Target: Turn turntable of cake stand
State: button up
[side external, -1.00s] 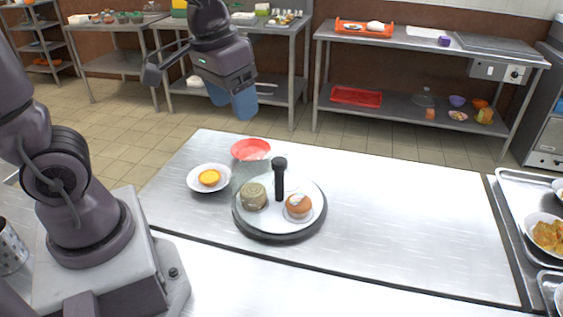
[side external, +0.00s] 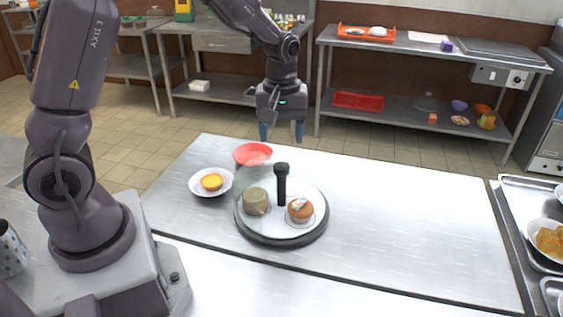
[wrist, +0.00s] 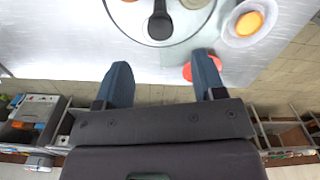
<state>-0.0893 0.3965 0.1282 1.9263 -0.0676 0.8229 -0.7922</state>
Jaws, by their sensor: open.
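The cake stand's round turntable (side external: 270,227) sits on the steel counter, with a dark base and a black upright handle (side external: 282,184) on it. A greenish-beige cake (side external: 256,201) and an orange-brown muffin (side external: 300,209) stand on the turntable. In the wrist view the handle (wrist: 160,24) and part of the turntable rim (wrist: 128,32) show at the top. My gripper (side external: 281,134) is open and empty, pointing down. In the side view it appears above and behind the stand, apart from it. In the wrist view its two blue fingers (wrist: 162,75) are spread below the turntable.
A white plate (side external: 198,188) with a yellow-orange item lies left of the stand. The counter (side external: 410,225) right of the stand is clear. Metal trays (side external: 509,205) with food are at the far right.

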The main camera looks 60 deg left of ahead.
aim_at(282, 165)
notch_tip(282, 165, down, 8)
jog(key=shift+r, duration=0.1)
jog(key=shift+c, duration=0.4)
grip_shut()
